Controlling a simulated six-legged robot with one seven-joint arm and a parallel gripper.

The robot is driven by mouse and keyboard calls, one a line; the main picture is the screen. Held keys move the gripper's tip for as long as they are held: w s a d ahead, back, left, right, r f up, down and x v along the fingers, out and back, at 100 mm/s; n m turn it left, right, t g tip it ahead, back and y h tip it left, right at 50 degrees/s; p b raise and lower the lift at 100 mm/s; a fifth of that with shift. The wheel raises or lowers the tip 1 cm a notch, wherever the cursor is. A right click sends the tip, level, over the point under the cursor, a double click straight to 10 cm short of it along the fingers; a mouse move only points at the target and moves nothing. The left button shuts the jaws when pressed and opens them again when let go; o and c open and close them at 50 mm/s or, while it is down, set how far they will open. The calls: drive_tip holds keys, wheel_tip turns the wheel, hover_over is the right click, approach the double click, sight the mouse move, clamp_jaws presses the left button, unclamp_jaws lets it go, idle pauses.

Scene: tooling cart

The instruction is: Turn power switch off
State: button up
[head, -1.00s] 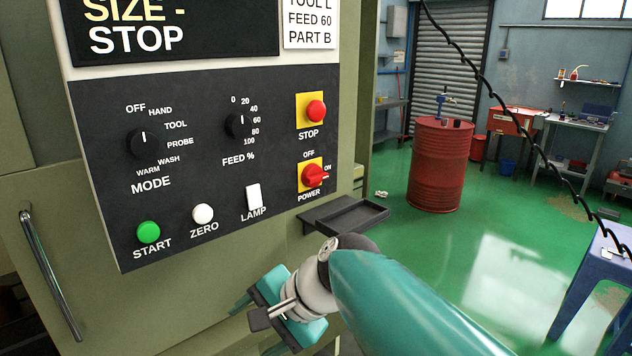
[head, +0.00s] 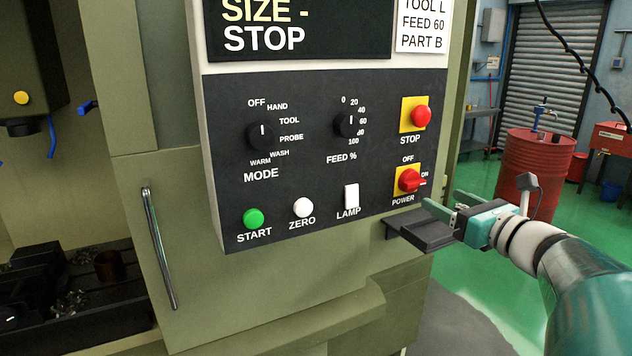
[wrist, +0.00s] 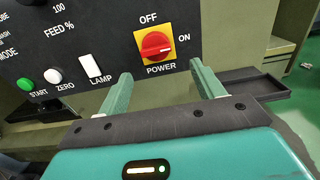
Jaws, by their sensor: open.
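The power switch (head: 409,180) is a red rotary knob on a yellow plate at the lower right of the dark control panel (head: 300,120). OFF is printed above it and ON to its right. The knob's handle points right, toward ON. In the wrist view the switch (wrist: 155,45) is just beyond the fingers, and its pale mark points toward ON. My gripper (head: 442,208) is open and empty, to the lower right of the switch and apart from it. In the wrist view its two green fingers (wrist: 162,88) stand wide apart below the switch.
A red STOP button (head: 421,116) sits above the switch, and a white LAMP rocker (head: 351,197) is to its left. A small dark tray (head: 420,236) juts out below the switch, close to my gripper. A metal door handle (head: 160,250) stands at the left.

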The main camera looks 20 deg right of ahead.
sight(417, 186)
drive_tip(key=w, duration=0.4)
drive_tip(key=w+a, duration=0.1)
drive_tip(key=w, duration=0.2)
drive_tip(key=shift+w+r, duration=0.1)
drive_tip(key=shift+r, duration=0.05)
drive_tip(key=shift+w+d, duration=0.15)
drive_tip(key=shift+w, duration=0.4)
drive_tip(key=shift+s, duration=0.1)
drive_tip(key=shift+c, duration=0.5)
drive_tip(key=c, duration=0.9)
drive_tip(key=shift+o, duration=0.2)
